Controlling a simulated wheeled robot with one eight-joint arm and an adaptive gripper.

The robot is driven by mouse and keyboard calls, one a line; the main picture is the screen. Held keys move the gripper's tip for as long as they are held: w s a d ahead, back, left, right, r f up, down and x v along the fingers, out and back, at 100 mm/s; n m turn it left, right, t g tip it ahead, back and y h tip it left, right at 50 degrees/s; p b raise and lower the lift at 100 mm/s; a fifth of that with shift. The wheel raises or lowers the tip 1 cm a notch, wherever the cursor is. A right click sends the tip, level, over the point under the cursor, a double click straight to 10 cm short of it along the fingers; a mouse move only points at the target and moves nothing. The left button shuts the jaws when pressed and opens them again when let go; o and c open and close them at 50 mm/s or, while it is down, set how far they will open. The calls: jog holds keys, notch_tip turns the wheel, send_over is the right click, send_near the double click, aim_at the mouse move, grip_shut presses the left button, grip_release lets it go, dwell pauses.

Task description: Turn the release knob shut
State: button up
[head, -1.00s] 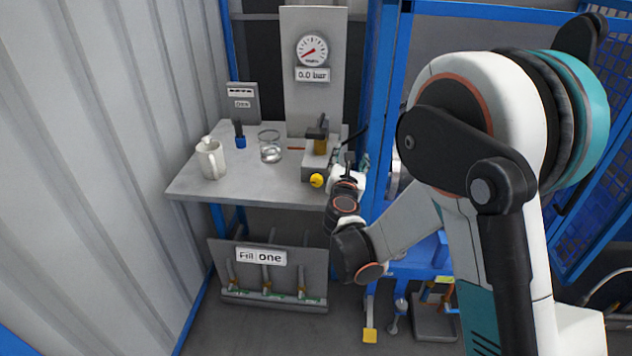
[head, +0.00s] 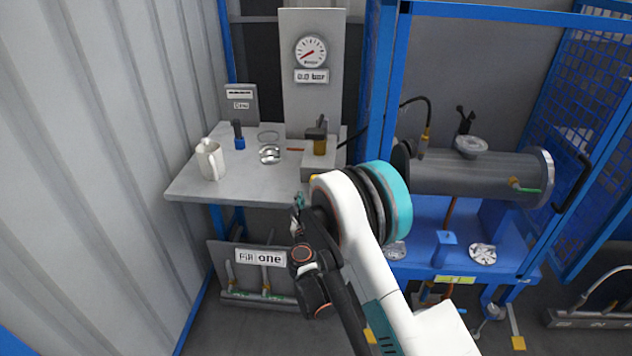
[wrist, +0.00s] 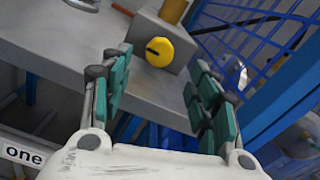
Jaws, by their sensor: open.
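The yellow round knob (wrist: 159,52) with a dark slot mark shows in the wrist view, on the face of a grey block (wrist: 171,29). The slot lies close to horizontal, slightly tilted. My gripper (wrist: 157,80) is open, its teal-padded fingers to either side of the knob in the picture, with nothing between them. It looks short of the knob and not touching it. In the head view my gripper (head: 298,208) is at the bench's front edge, and my arm hides the knob. The grey block (head: 318,164) there carries a brass cylinder.
The bench (head: 240,188) holds a white jug (head: 210,160), a blue-based item (head: 239,137) and a glass dish (head: 269,152). A gauge (head: 311,52) above reads 0.0 bar. A blue frame (head: 377,100) with a grey horizontal vessel (head: 480,178) stands to the right.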

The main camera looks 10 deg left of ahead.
jog(key=w+b, duration=0.1)
jog(key=w, duration=0.5)
jog(key=w+b, duration=0.1)
jog(key=w, duration=0.2)
jog(key=shift+w+a+b, duration=0.3)
jog(key=shift+w+a, duration=0.05)
jog(key=shift+w, duration=0.05)
jog(key=c, duration=1.1)
